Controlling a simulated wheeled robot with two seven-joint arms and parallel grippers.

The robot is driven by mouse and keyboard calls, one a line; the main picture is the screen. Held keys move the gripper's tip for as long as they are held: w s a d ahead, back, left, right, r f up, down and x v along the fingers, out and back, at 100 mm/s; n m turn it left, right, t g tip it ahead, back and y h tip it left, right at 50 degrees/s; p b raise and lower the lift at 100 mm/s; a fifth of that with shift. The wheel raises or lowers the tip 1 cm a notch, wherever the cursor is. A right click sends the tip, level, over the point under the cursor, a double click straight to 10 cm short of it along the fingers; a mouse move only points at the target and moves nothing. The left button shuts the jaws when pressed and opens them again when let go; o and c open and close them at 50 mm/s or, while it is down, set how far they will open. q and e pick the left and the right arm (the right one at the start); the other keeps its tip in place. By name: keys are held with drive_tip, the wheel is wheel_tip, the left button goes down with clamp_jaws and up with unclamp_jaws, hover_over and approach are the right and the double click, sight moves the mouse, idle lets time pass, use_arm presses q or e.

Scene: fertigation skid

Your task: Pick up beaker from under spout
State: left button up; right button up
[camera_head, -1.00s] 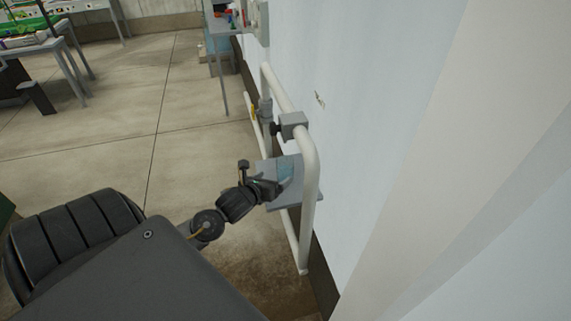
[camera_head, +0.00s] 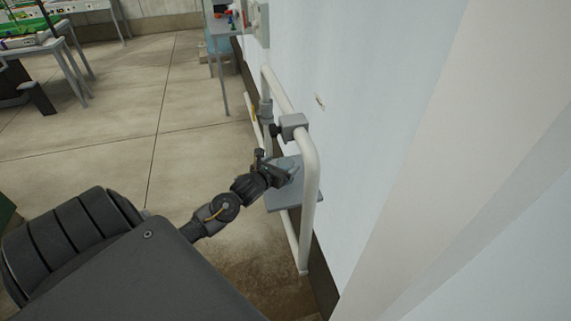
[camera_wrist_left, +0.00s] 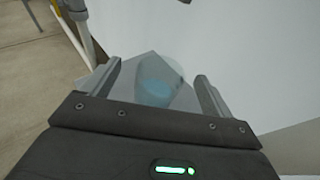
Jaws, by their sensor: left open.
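The beaker (camera_wrist_left: 155,94) is clear and holds pale blue liquid. It stands on a grey shelf plate (camera_head: 285,200), which also shows in the left wrist view (camera_wrist_left: 112,93). My left gripper (camera_head: 284,174) is at the shelf. In the left wrist view its open fingers (camera_wrist_left: 158,74) lie on either side of the beaker, with visible gaps, so they do not appear closed on it. In the head view the gripper mostly hides the beaker. A grey valve block (camera_head: 293,123) sits on the pipe above the shelf. I cannot make out the spout clearly.
A white pipe frame (camera_head: 311,190) stands just right of the gripper, close to the pale wall (camera_head: 400,110). Tables stand at the far left (camera_head: 70,65) and at the back by the wall (camera_head: 220,60). The floor left of the shelf is clear.

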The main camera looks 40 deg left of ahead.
sight(290, 159)
use_arm(q)
drive_tip(key=x, duration=0.5)
drive_tip(key=shift+d+f+p, duration=0.15)
drive_tip(key=shift+f+p, duration=0.15)
drive_tip(key=shift+p, duration=0.05)
drive_tip(key=c, duration=1.2)
drive_tip(key=shift+r, duration=0.15)
